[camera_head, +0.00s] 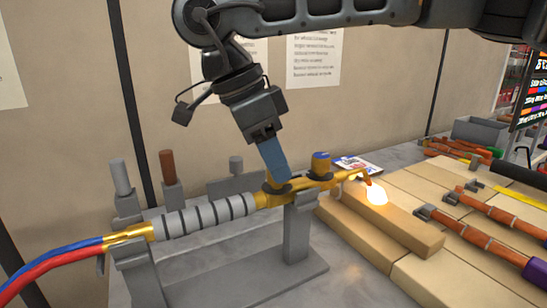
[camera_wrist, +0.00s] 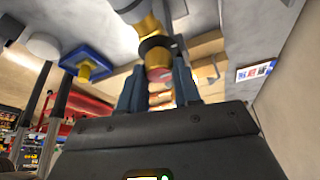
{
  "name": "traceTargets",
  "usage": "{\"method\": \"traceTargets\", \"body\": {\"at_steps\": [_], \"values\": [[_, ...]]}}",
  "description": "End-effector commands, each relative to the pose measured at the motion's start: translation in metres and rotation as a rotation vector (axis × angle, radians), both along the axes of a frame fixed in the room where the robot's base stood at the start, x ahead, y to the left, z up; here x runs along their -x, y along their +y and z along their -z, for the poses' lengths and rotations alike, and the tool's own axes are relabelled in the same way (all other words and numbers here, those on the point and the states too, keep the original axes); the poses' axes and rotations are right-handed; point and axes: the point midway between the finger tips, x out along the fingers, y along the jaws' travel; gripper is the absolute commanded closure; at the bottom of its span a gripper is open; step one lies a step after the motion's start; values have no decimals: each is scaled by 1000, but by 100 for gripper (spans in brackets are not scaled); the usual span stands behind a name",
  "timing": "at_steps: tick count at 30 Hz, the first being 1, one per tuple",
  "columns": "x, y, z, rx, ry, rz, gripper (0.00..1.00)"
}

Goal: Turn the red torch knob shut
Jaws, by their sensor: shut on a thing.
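The torch (camera_head: 207,213) lies in a grey stand, with a ribbed grey handle and a brass front body. A bright glow (camera_head: 376,194) shows at its tip. My gripper (camera_head: 277,178) reaches down onto the brass body, its blue fingers hiding the knob there in the head view. In the wrist view, the red knob (camera_wrist: 158,74) shows between the two fingers, and my gripper is shut on it. A blue-topped knob (camera_head: 320,160) stands just right of my gripper on the brass body. How far the red knob is turned cannot be told.
The grey stand (camera_head: 297,235) holds the torch on a bench. Red and blue hoses (camera_head: 45,262) run off left. Wooden blocks (camera_head: 400,228) lie near the glowing tip. Copper pipe pieces (camera_head: 492,215) and a grey bin (camera_head: 480,131) are at the right.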

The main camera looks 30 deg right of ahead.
Motion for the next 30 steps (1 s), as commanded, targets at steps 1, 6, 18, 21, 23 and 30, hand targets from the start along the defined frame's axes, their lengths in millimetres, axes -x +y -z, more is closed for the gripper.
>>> {"method": "traceTargets", "body": {"at_steps": [1, 6, 18, 21, 23, 30], "values": [[0, 0, 0, 0, -1, 2, 98], [0, 0, 0, 0, 0, 29, 98], [-2, -1, 0, 0, -1, 290, 98], [-3, -1, -1, -1, -2, 385, 98], [-3, -1, -1, -1, -1, 443, 98], [-4, -2, -2, 0, -1, 672, 98]]}}
